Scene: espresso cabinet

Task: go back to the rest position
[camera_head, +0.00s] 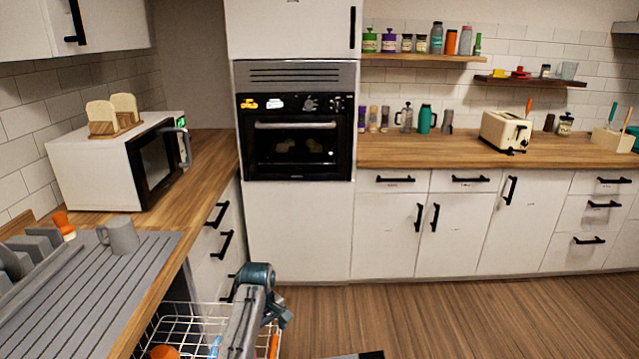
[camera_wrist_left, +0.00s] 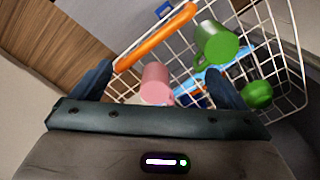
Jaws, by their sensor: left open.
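My left gripper (camera_head: 280,312) is low in the head view, at the right side of the white wire rack (camera_head: 190,322). In the left wrist view, its two dark fingers (camera_wrist_left: 159,70) are spread wide with nothing held between them. Behind the fingers, the rack (camera_wrist_left: 287,50) holds a pink cup (camera_wrist_left: 155,83), a green cup (camera_wrist_left: 216,42) and a green round item (camera_wrist_left: 257,94). An orange bar-like item (camera_wrist_left: 155,37) lies along the rack's edge. My right gripper is not in view.
The left counter (camera_head: 205,165) carries a microwave (camera_head: 95,165) and a grey mug (camera_head: 121,236). Drawers with black handles (camera_head: 226,244) face the floor near my left arm. The oven (camera_head: 295,140) is shut. The wooden floor (camera_head: 450,315) to the right is clear.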

